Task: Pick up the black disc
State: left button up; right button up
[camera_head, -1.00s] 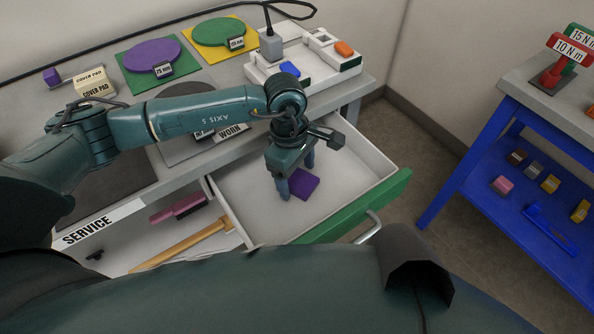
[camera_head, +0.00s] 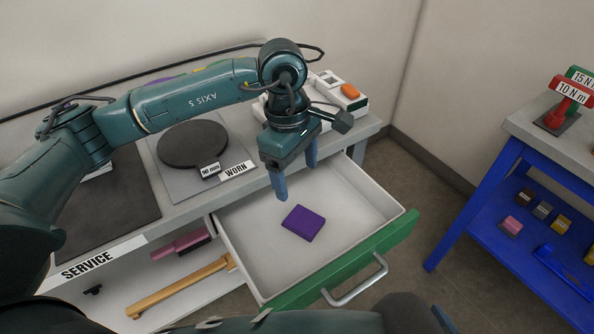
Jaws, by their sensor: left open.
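The black disc (camera_head: 192,144) lies flat on a grey plate (camera_head: 168,180) on the bench, to the left of my left gripper. A "90 mm" tag and a "WORN" label are beside it. My left gripper (camera_head: 298,178) is open and empty, fingers pointing down above the back left part of the open drawer (camera_head: 352,205). A purple square block (camera_head: 303,223) lies on the drawer floor, below and apart from the fingertips. My right gripper is not in view.
The green drawer front (camera_head: 350,262) with a metal handle (camera_head: 357,284) sticks out from the bench. A hammer (camera_head: 178,288) and a pink-handled brush (camera_head: 180,243) lie on the shelf below. A blue cart (camera_head: 480,205) stands at the right.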

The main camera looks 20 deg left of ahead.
aim_at(198, 144)
jog(key=k, duration=1.5)
